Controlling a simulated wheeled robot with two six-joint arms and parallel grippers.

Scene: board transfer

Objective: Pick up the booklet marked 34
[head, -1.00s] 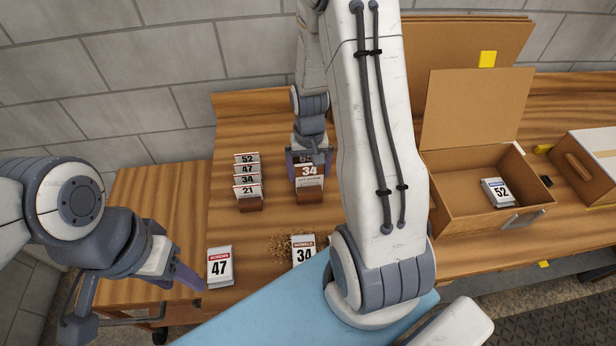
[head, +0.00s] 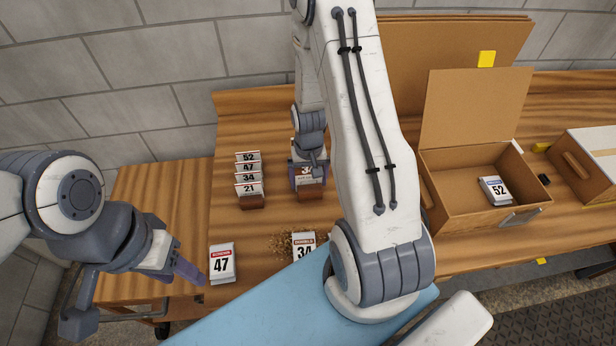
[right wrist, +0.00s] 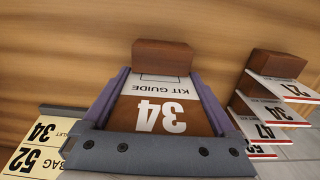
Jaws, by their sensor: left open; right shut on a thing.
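The booklet marked 34 (right wrist: 160,113) is brown and white, reads "KIT GUIDE", and shows upside down in the right wrist view. My right gripper (right wrist: 162,82) is shut on it, one purple finger along each side. A brown wooden block (right wrist: 163,53) is at the booklet's far end. In the head view the booklet (head: 306,171) shows only partly, its number half covered by my right gripper (head: 308,180). My left gripper (head: 187,268) is open and empty beside a pack marked 47 (head: 222,264).
A rack of cards 52, 47, 34 and 21 (head: 249,189) stands left of the booklet. A pack marked 34 (head: 303,245) lies partly hidden by my right arm, near scattered bits. An open cardboard box (head: 470,216) holds a pack marked 52 (head: 495,190). A cream card (right wrist: 38,143) shows at lower left.

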